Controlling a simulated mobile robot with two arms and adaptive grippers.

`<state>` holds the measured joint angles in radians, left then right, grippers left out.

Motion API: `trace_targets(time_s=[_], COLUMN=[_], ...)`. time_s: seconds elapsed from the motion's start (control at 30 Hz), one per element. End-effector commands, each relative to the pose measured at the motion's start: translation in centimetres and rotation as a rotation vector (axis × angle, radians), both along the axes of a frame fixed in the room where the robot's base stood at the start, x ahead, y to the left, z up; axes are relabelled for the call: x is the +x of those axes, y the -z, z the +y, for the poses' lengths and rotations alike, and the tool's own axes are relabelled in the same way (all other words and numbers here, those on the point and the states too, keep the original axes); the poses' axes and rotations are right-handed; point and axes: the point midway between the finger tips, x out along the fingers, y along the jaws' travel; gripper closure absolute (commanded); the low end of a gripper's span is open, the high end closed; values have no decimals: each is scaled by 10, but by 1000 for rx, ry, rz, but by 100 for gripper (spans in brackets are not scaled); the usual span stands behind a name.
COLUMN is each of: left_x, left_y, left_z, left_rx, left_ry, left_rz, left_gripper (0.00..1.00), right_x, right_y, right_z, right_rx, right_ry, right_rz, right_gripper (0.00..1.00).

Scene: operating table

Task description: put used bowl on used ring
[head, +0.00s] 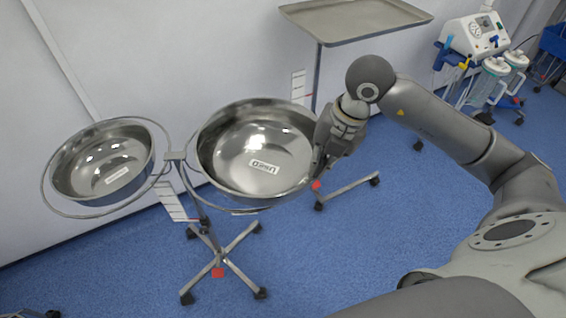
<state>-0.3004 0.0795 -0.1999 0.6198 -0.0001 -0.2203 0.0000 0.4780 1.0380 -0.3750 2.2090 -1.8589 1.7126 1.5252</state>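The used bowl (258,150) is a large shiny steel bowl with a white label inside that appears to read "Used" upside down. It is over the right ring (238,211) of the two-ring stand, and hides most of that ring. Part of the ring's wire shows below the bowl's lower left side. I cannot tell whether bowl and ring touch. My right gripper (319,165) is at the bowl's right rim and appears closed on it; its fingertips are partly hidden. My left gripper is out of view.
A second steel bowl (103,165) sits in the left ring (45,190). The stand's wheeled base (222,260) is on the blue floor. A tray table (355,18) stands behind, its leg and foot near my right gripper. A medical device (475,35) is at the far right.

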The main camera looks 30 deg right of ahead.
Motion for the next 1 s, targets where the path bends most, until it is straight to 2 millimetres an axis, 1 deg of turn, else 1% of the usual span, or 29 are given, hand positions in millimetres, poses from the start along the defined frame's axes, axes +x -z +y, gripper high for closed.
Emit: trace_targets(time_s=[0.03, 0.23, 0.3, 0.43, 0.53, 0.77, 0.9, 1.0], left_x=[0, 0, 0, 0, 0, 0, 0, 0], left_y=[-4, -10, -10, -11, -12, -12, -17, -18], left_z=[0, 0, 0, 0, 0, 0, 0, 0], left_rx=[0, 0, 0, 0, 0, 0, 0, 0], left_ry=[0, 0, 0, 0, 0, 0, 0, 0], left_rz=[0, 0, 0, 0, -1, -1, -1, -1], left_gripper=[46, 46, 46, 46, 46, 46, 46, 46], right_x=[12, 52, 62, 80, 88, 96, 96, 97], right_y=[2, 21, 38, 59, 68, 79, 99, 109], right_z=[3, 5, 5, 6, 6, 6, 7, 6], right_rx=[7, 4, 4, 2, 2, 1, 1, 0], right_ry=[1, -2, 0, -2, -3, -3, -3, -2], right_rz=[-1, 0, 3, 1, 0, -1, 3, 0], right_gripper=[100, 100, 100, 100, 100, 100, 100, 100])
